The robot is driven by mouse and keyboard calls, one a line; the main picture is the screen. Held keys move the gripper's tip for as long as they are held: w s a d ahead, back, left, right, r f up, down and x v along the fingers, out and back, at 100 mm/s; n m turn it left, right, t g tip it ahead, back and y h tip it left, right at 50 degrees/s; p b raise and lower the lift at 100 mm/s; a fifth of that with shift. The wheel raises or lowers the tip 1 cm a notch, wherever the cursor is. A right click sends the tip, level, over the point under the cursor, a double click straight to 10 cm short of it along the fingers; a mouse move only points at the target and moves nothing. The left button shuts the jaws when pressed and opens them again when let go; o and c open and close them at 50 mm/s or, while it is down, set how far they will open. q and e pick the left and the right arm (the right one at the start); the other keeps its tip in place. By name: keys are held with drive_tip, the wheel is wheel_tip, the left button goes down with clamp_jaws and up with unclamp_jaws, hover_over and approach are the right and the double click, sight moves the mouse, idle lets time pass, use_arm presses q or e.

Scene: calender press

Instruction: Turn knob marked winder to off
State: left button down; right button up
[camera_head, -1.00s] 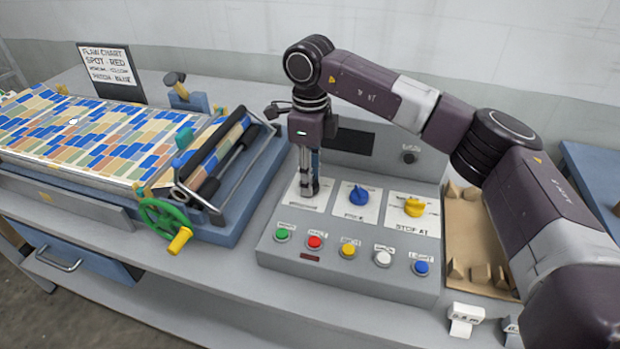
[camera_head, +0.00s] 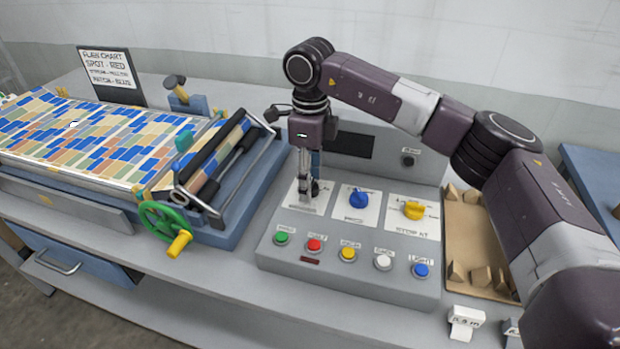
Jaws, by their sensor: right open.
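A grey control panel (camera_head: 338,273) stands on the bench, with three knobs on white plates. My right gripper (camera_head: 309,192) points down over the leftmost plate (camera_head: 292,204), with its fingertips at a dark knob there. The gripper hides most of that knob, and I cannot read the plate's label. The jaws are open; whether they touch the knob I cannot tell. A blue knob (camera_head: 359,199) sits on the middle plate and a yellow knob (camera_head: 413,210) on the right plate. My left gripper is not in view.
A row of coloured buttons (camera_head: 347,255) runs along the panel front. To the left is a roller press with a green handwheel (camera_head: 163,226) and a patterned sheet (camera_head: 80,140). A cardboard tray (camera_head: 455,270) with small blocks lies to the right, near my arm.

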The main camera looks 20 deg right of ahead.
wheel_tip(320, 180, up, 12)
idle(0.5)
